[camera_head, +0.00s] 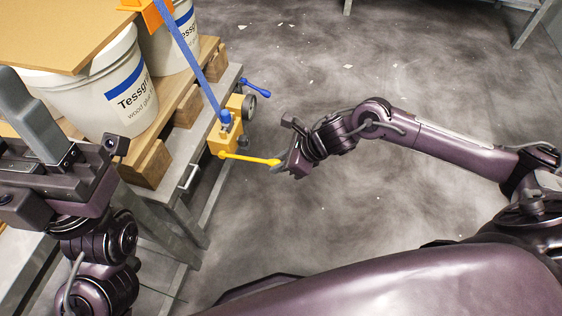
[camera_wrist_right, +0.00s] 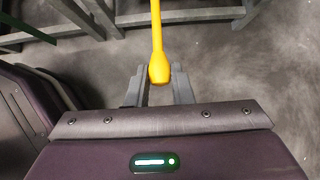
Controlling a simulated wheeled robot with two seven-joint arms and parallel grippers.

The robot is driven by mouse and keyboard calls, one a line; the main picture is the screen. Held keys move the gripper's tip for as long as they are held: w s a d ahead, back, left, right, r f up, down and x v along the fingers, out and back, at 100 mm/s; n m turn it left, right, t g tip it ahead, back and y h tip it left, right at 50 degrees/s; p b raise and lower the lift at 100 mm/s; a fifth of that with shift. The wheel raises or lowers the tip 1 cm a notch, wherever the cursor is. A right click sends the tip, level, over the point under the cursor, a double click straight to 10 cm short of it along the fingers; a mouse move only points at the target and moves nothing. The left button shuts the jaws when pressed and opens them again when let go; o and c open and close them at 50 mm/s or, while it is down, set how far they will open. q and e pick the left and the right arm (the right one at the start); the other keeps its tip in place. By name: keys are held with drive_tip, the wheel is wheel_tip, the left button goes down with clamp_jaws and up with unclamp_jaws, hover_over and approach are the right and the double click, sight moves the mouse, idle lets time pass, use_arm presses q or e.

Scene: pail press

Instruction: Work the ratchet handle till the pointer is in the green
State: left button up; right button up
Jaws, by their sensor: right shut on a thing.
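The yellow ratchet handle (camera_head: 248,158) sticks out from the yellow ratchet body (camera_head: 231,126) at the table's edge, and a blue strap (camera_head: 190,58) runs up from that body. My right gripper (camera_head: 281,165) is shut on the handle's free end. In the right wrist view the handle's thick yellow end (camera_wrist_right: 159,70) sits between the two grey fingers of the gripper (camera_wrist_right: 159,86). A round dark dial housing (camera_head: 249,106) shows beside the ratchet, but its pointer and green zone cannot be made out. My left gripper (camera_head: 28,115) is at the left, its jaw state unclear.
White pails (camera_head: 110,88) with a board (camera_head: 70,30) on top stand on wooden blocks and a pallet (camera_head: 150,160) on the grey metal table (camera_head: 222,90). A blue lever (camera_head: 256,88) juts from the table edge. The floor to the right is open.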

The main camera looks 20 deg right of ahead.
drive_tip(key=shift+r, duration=0.15)
drive_tip(key=r+p, duration=0.1)
drive_tip(key=a+r+p, duration=0.1)
drive_tip(key=r, duration=0.1)
drive_tip(key=w+r+p, duration=0.1)
drive_tip(key=r, duration=0.1)
drive_tip(key=shift+a+p, duration=0.25)
drive_tip(key=shift+p, duration=0.05)
drive_tip(key=o, duration=0.9)
drive_tip(key=shift+d, duration=0.1)
